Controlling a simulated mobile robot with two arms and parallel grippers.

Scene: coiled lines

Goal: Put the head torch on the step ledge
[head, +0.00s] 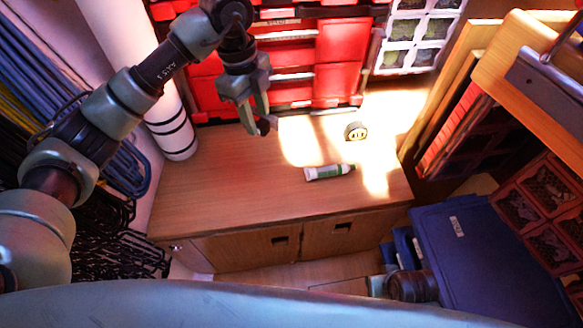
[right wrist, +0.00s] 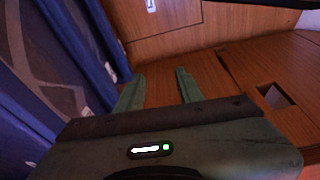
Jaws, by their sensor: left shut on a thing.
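My left gripper (head: 262,122) is above the back left part of a wooden cabinet top (head: 225,190). It is shut on a small dark thing (head: 266,126) at its fingertips, mostly hidden by the fingers; I cannot tell for sure that it is the head torch. A round pale thing with dark slots (head: 356,131) and a green and white tube (head: 330,172) lie on the cabinet top, right of the gripper. A lower wooden ledge (head: 290,275) shows in front of the cabinet. My right gripper (right wrist: 160,88) is open and empty above wooden boards (right wrist: 220,75).
Red drawers (head: 340,50) stand behind the cabinet top. A white roll with black bands (head: 165,110) stands at its left. A blue box (head: 480,250) and red crates (head: 545,200) crowd the right. The left and front parts of the cabinet top are clear.

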